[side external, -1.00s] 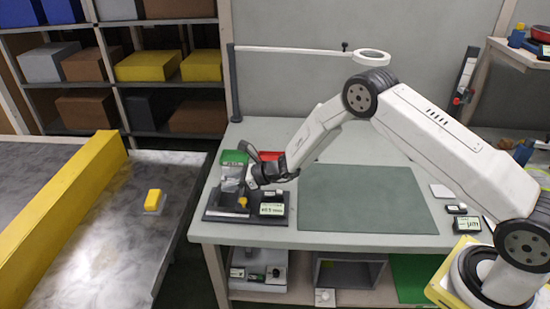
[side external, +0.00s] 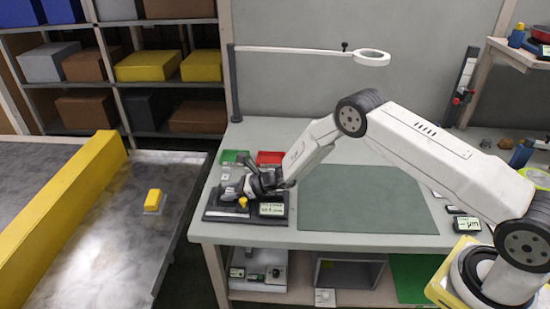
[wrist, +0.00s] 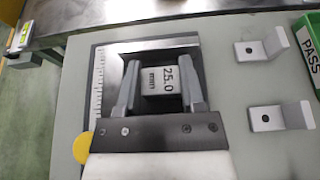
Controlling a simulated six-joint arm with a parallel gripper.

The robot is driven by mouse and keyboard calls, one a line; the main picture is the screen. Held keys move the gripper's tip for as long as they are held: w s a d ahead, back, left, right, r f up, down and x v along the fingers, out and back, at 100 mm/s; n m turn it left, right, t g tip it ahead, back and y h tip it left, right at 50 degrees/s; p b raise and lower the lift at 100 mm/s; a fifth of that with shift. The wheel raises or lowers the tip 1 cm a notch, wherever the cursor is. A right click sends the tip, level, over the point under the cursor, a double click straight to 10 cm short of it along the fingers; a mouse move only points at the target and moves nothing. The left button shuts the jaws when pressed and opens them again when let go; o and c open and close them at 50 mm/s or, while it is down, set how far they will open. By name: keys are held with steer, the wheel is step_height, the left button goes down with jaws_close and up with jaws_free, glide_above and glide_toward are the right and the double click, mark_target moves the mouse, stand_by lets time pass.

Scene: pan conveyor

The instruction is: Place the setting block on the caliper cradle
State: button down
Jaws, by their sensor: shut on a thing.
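The setting block (wrist: 160,80), a grey block marked "25.0 mm", sits between the two fingers of my gripper (wrist: 161,88) in the wrist view. My gripper is shut on it. The caliper cradle (side external: 215,211) is a dark base on the left of the bench, with a lit display (side external: 272,209) and a yellow knob (side external: 243,202). My gripper (side external: 238,189) is low over it in the side view. In the wrist view, the block is over the dark area framed by the caliper's steel parts (wrist: 97,95), with a scale at left. I cannot tell whether it touches the cradle.
A green tray (side external: 233,156) labelled PASS and a red tray (side external: 270,157) stand behind the cradle. Two metal brackets (wrist: 265,48) lie beside it. A green mat (side external: 365,205) is clear on the right. The conveyor (side external: 110,235) with a yellow-topped piece (side external: 154,199) is at left.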

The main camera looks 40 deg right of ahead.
steer(key=shift+f, duration=0.1)
steer(key=shift+c, duration=2.4)
jaws_free()
steer(key=shift+s+d+r, duration=0.35)
steer(key=shift+v, duration=5.45)
